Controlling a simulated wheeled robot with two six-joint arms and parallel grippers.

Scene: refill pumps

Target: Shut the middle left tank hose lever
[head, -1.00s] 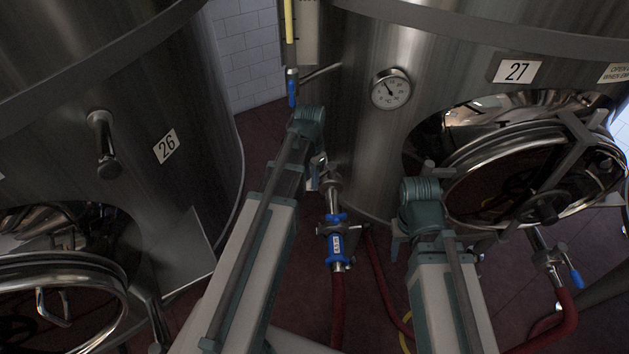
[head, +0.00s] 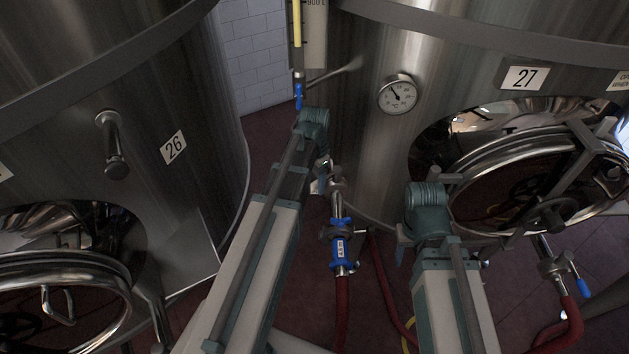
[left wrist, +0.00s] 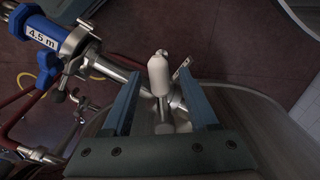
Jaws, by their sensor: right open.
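The hose valve between tanks 26 and 27 shows in the head view, with a metal fitting (head: 336,182) above a blue hose coupling (head: 339,243). My left gripper (head: 322,170) is at this valve, partly hiding its lever. In the left wrist view a pale, rounded lever handle (left wrist: 158,72) stands between the two fingers of my left gripper (left wrist: 163,95). The fingers are apart, with a gap on both sides of the handle. The blue coupling marked 4.5 m (left wrist: 42,38) is at the upper left there. My right gripper (head: 400,245) is open and empty below tank 27's gauge.
Tank 26 (head: 190,200) stands left and tank 27 (head: 360,130) right. Another blue lever (head: 299,96) hangs below the level tube. A blue-handled valve (head: 583,288) sits under tank 27's round hatch (head: 500,155). Red hoses (head: 342,310) run across the floor.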

